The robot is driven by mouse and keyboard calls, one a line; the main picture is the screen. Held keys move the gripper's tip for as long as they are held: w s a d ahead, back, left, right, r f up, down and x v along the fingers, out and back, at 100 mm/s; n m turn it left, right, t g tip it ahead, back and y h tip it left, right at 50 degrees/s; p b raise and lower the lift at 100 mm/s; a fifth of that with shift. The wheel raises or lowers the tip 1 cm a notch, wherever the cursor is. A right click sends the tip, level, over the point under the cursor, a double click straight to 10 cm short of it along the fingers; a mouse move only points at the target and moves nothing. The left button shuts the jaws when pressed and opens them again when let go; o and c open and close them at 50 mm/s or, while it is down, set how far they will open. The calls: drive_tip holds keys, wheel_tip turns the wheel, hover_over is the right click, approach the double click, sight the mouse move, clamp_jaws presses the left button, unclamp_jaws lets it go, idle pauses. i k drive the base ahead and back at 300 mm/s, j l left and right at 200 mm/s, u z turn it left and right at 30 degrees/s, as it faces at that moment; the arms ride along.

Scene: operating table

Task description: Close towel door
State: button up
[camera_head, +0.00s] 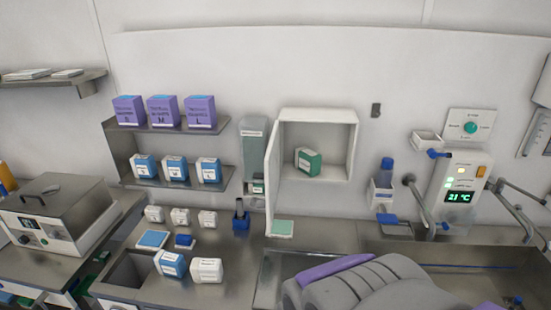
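A white wall cabinet (343,115) hangs in the middle of the back wall, and its front stands open. Its white door (271,178) is swung out at the left side, seen nearly edge-on, pointing toward me. A green and white box (308,162) stands inside on the cabinet floor. No label on the cabinet or door can be read. I make out no fingers of my gripper. A grey rounded shape with purple parts at the bottom right looks like part of my own body.
A grey dispenser (254,150) hangs just left of the door. Below is a steel counter (222,238) with small boxes and a green-topped item (282,228) near the door's foot. Shelves with boxes (162,112) are left. A control panel (458,185) and rails are right.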

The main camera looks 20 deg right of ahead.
sight(272, 157)
drive_tip(key=i+j+z, duration=0.1)
drive_tip(key=j+z, duration=0.2)
drive_tip(key=i+j+z, duration=0.1)
drive_tip(key=j+z, duration=0.45)
drive_tip(key=i+j, duration=0.1)
drive_tip(key=j, duration=0.3)
